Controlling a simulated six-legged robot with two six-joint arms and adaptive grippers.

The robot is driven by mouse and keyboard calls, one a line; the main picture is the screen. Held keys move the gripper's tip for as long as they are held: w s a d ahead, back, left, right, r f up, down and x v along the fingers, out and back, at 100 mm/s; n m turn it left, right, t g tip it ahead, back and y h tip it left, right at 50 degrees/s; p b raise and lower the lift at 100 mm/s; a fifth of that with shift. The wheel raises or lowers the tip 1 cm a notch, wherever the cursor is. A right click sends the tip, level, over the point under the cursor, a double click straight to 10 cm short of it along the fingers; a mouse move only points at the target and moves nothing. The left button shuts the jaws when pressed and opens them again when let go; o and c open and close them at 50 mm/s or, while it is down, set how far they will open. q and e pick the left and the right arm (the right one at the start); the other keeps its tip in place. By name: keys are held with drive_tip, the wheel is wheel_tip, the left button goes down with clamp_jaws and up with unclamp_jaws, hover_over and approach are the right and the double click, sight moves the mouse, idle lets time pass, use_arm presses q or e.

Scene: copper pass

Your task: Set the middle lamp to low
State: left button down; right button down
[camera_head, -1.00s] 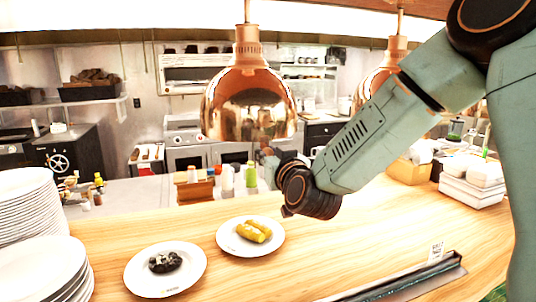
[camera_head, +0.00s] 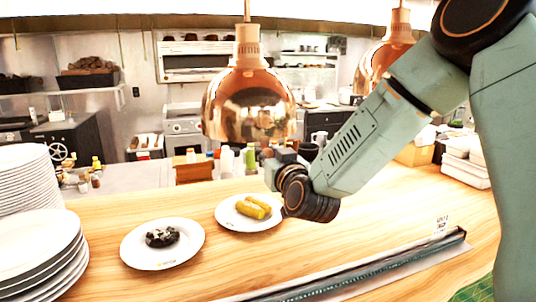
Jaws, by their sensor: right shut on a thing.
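The middle lamp (camera_head: 250,105) is a shiny copper dome hanging on a rod over the wooden counter. My right arm reaches in from the right. My right gripper (camera_head: 273,162) is at the lamp's lower right edge, below the rim, and is shut on the lamp. My wrist hides most of the fingers, so the exact grip point does not show. My left gripper is not in view.
A second copper lamp (camera_head: 378,68) hangs at the right, partly behind my arm. Below are a plate with yellow food (camera_head: 232,221) and a plate with dark food (camera_head: 140,254). Stacked plates (camera_head: 30,255) stand at left. A dark rail (camera_head: 370,271) lies along the counter's front.

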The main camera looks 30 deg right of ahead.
drive_tip(key=shift+s+f, duration=0.1)
drive_tip(key=shift+f, duration=0.3)
drive_tip(key=c, duration=1.6)
unclamp_jaws()
drive_tip(key=o, duration=0.5)
drive_tip(key=shift+r, duration=0.1)
drive_tip(key=shift+r, duration=0.1)
drive_tip(key=v, duration=0.7)
drive_tip(key=shift+s, duration=0.1)
drive_tip(key=shift+s, duration=0.1)
